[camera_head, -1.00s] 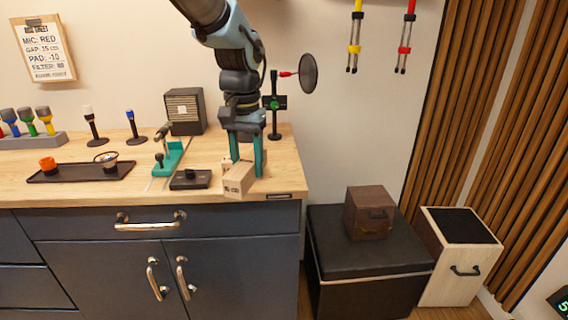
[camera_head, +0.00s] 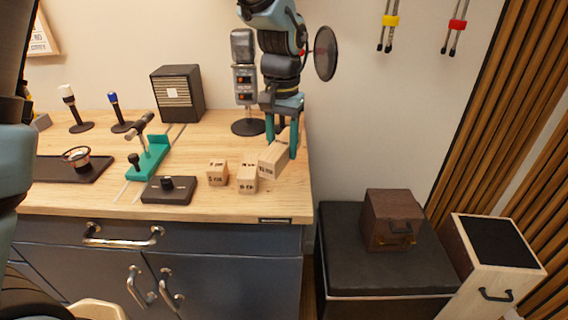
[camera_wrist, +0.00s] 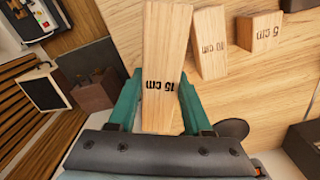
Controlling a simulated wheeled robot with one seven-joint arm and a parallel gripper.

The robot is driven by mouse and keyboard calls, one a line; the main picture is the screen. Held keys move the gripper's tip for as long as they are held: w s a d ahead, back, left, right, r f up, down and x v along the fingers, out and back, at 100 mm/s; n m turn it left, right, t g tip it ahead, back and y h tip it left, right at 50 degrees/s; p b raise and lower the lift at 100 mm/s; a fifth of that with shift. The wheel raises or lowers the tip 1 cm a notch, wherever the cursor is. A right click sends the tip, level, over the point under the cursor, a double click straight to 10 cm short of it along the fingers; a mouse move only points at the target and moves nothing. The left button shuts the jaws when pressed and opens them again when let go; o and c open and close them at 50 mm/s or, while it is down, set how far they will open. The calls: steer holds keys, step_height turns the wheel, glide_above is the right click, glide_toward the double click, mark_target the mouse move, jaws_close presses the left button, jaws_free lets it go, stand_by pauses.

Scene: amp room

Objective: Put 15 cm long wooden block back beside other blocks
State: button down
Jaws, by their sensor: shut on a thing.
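My gripper (camera_head: 282,146) is shut on the 15 cm wooden block (camera_head: 271,160), with one green finger on each side. In the wrist view the block (camera_wrist: 165,50) lies lengthwise between the fingers, its "15 cm" print facing the camera. The 10 cm block (camera_head: 247,179) is just left of it in the head view, and the 5 cm block (camera_head: 217,173) is further left. In the wrist view the 10 cm block (camera_wrist: 209,45) and the 5 cm block (camera_wrist: 260,32) are right of the held block. I cannot tell whether the held block touches the tabletop.
A black box with a knob (camera_head: 170,190) and a green stand (camera_head: 148,158) are left of the blocks. A grey device on a round base (camera_head: 244,85) stands behind them. The wooden tabletop (camera_head: 215,208) ends close on the right and in front.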

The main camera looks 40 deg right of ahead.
mark_target(282, 179)
steer(key=shift+f+p, duration=0.6)
steer(key=shift+f, duration=2.25)
steer(key=shift+f, duration=0.15)
steer(key=shift+c, duration=1.6)
jaws_free()
step_height(282, 179, up, 12)
steer(key=shift+r+b, duration=0.15)
steer(key=shift+b, duration=1)
steer(key=shift+a, duration=0.1)
